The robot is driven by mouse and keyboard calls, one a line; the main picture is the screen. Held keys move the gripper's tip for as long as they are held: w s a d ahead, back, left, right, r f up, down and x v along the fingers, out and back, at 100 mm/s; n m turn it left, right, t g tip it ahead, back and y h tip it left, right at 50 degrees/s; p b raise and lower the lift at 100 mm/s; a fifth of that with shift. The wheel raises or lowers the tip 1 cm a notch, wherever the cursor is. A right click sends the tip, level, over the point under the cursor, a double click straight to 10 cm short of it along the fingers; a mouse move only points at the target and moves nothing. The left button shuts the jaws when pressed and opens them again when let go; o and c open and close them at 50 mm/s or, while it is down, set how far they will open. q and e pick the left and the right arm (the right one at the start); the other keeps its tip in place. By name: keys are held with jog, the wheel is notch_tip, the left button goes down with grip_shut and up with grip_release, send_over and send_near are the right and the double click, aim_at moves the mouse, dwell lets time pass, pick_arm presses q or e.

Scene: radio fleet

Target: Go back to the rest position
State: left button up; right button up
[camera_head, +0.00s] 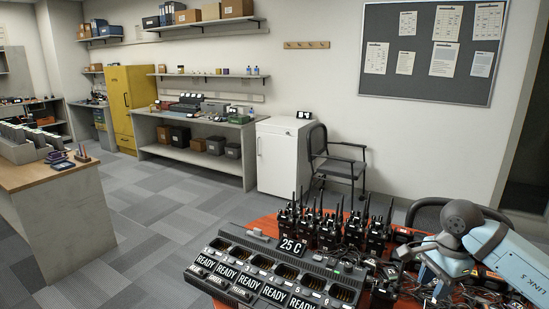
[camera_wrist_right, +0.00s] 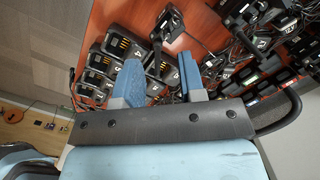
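My right arm comes in at the right edge of the head view, over the right side of a red table (camera_head: 262,222). In the right wrist view, the two blue fingers of my right gripper (camera_wrist_right: 160,68) stand apart with nothing held between them. They are above the red surface, near black charger cups (camera_wrist_right: 122,46) and cables. My left gripper is not in view.
A multi-slot charger (camera_head: 290,269) marked READY lies at the table's front. A chair (camera_head: 338,160) and white cabinet (camera_head: 281,157) stand beyond. Carpet at left is clear.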

jog(key=s+a+f+m+g+y+p, duration=0.1)
jog(key=s+a+f+m+y+p, duration=0.2)
jog(key=a+y, duration=0.7)
jog(key=s+a+r+m+t+y+p, duration=0.1)
jog(key=s+a+r+m+t+y, duration=0.2)
jog(key=a+m, duration=0.35)
jog(key=s+a+m+t+y+p, duration=0.1)
jog(key=s+a+m+t+y, duration=0.15)
jog(key=a+m+y, duration=0.35)
pick_arm(q)
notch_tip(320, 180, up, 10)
jog(key=p, duration=0.5)
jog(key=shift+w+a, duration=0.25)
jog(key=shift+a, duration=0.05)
pick_arm(e)
jog(key=s+d+f+n+t+h, duration=0.3)
jog(key=s+f+n+h, duration=0.4)
jog(key=n, duration=1)
jog(key=s+d+f+n+t+h, duration=0.3)
jog(key=s+f+n+h, duration=0.4)
jog(key=n, duration=1)
notch_tip(320, 180, down, 5)
jog(key=h, duration=0.3)
jog(key=shift+s, duration=0.3)
